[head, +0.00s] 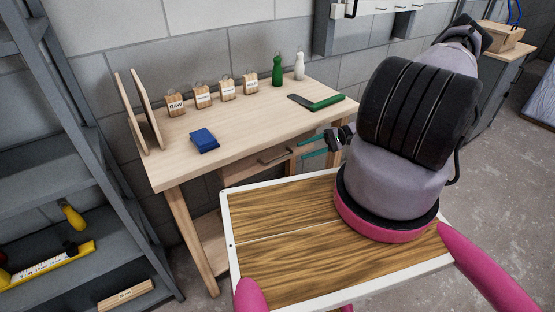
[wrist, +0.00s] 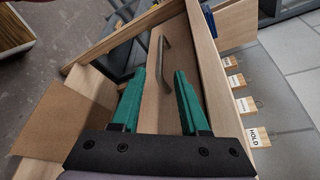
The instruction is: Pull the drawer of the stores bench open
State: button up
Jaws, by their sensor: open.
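The stores bench (head: 235,130) is a pale wooden table against the grey block wall. Its drawer (head: 246,168) is under the top, with a grey bar handle (head: 274,156) on its front. The drawer front looks closed, though it is partly in shadow. My gripper (head: 301,148) is open and empty, its teal fingers pointing at the drawer front just right of the handle in the head view. In the wrist view the handle (wrist: 165,58) shows just beyond and between the fingertips (wrist: 159,74). I cannot tell whether they touch it.
On the bench top are a blue box (head: 204,140), several labelled wooden blocks, a green bottle (head: 277,69), a white bottle (head: 299,66) and a green-handled tool (head: 325,103). Grey shelving (head: 60,190) stands at the left. Open floor (head: 480,190) lies to the right.

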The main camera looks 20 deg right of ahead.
aim_at(285, 157)
jog(key=x, duration=0.9)
jog(key=shift+a, duration=0.4)
grip_shut()
dwell(0.9)
